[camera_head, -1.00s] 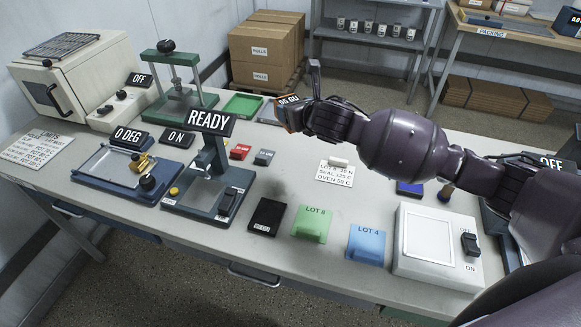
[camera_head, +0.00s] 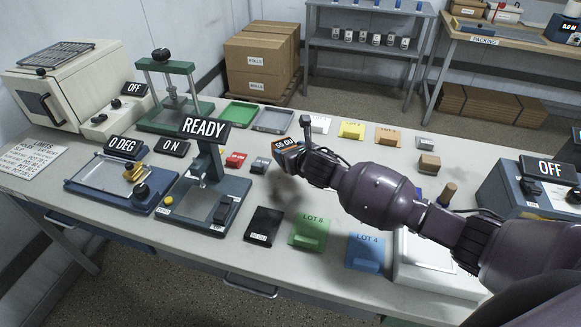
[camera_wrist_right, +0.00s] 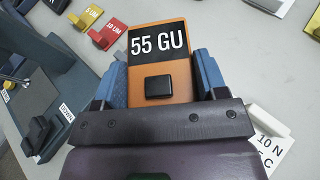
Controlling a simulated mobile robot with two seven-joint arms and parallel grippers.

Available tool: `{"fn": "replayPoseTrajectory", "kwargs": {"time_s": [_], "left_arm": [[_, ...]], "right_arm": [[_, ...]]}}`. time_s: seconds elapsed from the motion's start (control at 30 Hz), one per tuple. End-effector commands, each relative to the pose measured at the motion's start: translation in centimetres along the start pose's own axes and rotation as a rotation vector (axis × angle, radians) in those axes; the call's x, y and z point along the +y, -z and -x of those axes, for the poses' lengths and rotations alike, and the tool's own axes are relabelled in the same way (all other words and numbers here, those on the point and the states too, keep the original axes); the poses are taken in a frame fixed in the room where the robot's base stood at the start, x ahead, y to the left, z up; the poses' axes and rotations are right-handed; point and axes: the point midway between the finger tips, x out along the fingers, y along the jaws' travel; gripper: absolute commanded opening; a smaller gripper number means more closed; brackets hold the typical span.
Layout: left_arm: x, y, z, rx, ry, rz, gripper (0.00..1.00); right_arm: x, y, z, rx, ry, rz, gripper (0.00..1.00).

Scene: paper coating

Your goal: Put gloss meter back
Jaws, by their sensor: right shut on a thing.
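The gloss meter (camera_wrist_right: 160,66) is an orange block with a black display reading 55 GU and a black button on top. It sits between the two blue fingers of my right gripper (camera_wrist_right: 161,78), which is shut on it. In the head view the meter (camera_head: 288,147) is partly hidden by my right gripper (camera_head: 304,158) and is over the middle of the table, just right of the small red and grey tabbed pieces. I cannot tell its exact height above the table. My left gripper is out of view.
The READY press (camera_head: 205,180) stands to the left. A black pad (camera_head: 264,226), a green LOT 8 card (camera_head: 311,232) and a blue LOT 4 card (camera_head: 366,251) lie along the front. Green and grey trays (camera_head: 273,119) and coloured cards lie at the back.

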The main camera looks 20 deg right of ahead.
Motion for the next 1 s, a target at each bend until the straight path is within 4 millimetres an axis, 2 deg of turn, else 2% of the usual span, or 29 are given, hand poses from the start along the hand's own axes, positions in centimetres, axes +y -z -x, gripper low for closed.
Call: {"fn": "replayPoseTrajectory", "kwargs": {"time_s": [0.27,0.53,0.93,0.97,1.0], "left_arm": [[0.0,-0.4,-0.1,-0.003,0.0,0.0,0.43],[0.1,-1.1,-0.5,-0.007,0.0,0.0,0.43],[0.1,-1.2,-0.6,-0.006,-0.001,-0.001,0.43],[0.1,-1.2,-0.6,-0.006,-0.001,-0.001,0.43],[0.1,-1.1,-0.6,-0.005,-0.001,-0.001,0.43]], "right_arm": [[0.0,1.5,-0.7,-0.002,0.0,-0.002,0.28],[0.0,4.7,-2.0,-0.002,0.0,-0.002,0.28],[0.0,5.0,-2.2,-0.003,0.0,0.001,0.28],[0.0,5.1,-2.2,-0.002,0.0,0.0,0.69],[0.0,5.1,-2.2,-0.002,0.0,0.0,0.75]]}}
